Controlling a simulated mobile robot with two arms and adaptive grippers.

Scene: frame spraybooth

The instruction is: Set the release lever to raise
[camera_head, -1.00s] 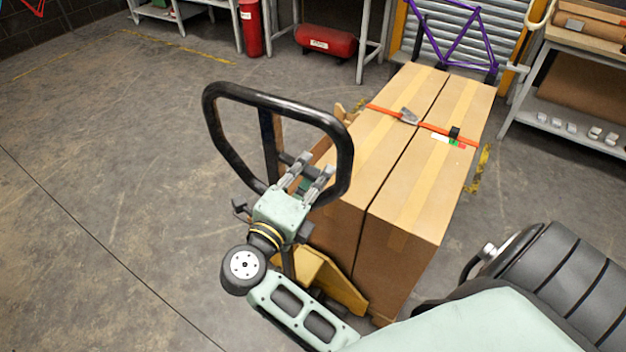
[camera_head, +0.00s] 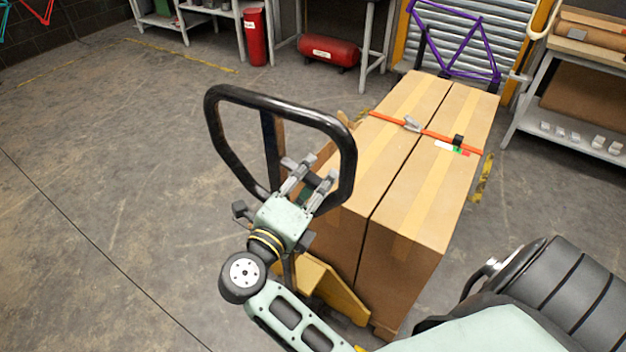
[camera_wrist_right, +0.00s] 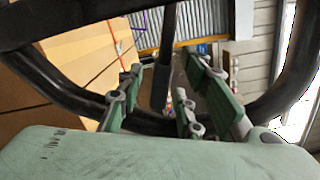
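The pallet truck's black loop handle (camera_head: 354,160) stands upright in the middle of the head view, with a bar (camera_head: 271,150) inside the loop. My right gripper (camera_head: 318,172) is at the lower part of the loop, on the near side. In the right wrist view its green-padded fingers (camera_wrist_right: 165,88) are spread apart, with a dark bar (camera_wrist_right: 166,78) showing between them and the loop (camera_wrist_right: 65,85) around them. I cannot tell whether they touch it. I cannot pick out the release lever for sure or read its setting. My left gripper is not in view.
Tall cardboard boxes (camera_head: 410,215), tied with an orange strap (camera_head: 440,135), stand on the yellow pallet truck (camera_head: 325,288) just beyond the handle. A shelf (camera_head: 575,135) stands at the right. A red tank (camera_head: 328,50) lies at the back. The floor at left is clear.

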